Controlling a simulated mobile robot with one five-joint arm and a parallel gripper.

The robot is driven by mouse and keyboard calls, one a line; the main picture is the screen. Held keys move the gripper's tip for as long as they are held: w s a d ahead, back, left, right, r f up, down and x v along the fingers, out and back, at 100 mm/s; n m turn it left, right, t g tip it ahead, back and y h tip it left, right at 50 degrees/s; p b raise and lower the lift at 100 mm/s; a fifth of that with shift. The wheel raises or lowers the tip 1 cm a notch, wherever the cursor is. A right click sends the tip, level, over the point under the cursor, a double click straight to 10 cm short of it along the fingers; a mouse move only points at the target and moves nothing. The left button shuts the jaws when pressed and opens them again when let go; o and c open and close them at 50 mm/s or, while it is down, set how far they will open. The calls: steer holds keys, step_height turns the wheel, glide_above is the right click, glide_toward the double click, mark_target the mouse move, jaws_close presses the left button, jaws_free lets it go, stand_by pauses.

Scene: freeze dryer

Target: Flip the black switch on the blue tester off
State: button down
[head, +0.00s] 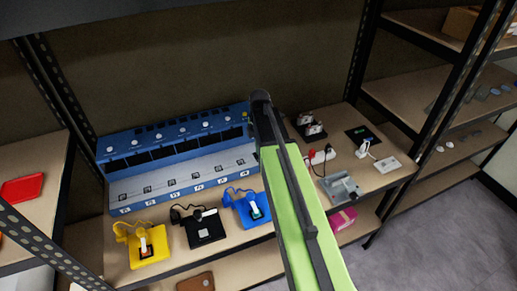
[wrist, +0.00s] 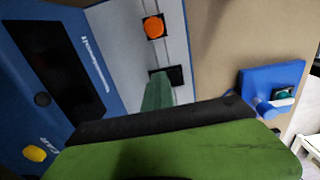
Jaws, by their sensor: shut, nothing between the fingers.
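The blue tester (head: 130,147) is a long bench unit on the shelf, with dark display windows, several knobs and a row of small black switches along its light ledge. In the wrist view its blue front panel (wrist: 62,18) fills the left. A black switch (wrist: 175,74) sits on the ledge right at the tip of my gripper (wrist: 157,92). The gripper is shut and empty; its green fingertip covers part of the switch. I cannot tell whether they touch or which way the switch is set. In the head view my green arm hides the gripper.
An orange round button (wrist: 154,27) sits on the ledge near the switch. Yellow (head: 150,246), black (head: 206,232) and blue (head: 253,212) cabled stands stand in front of the tester. A grey device (head: 341,190) and a white power strip (head: 379,172) lie to the right.

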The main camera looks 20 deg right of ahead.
steer(key=shift+s+a+f, duration=0.3)
steer(key=shift+s+a, duration=0.25)
steer(key=shift+s, duration=0.2)
steer(key=shift+w+d+r+p, duration=0.1)
steer(key=shift+w+r+p, duration=0.1)
steer(key=shift+r+p, duration=0.35)
step_height(320, 180, up, 14)
steer(key=p, duration=1.4)
steer(key=shift+w+d+f, duration=0.2)
steer(key=shift+w+d, duration=0.2)
steer(key=shift+d, duration=0.05)
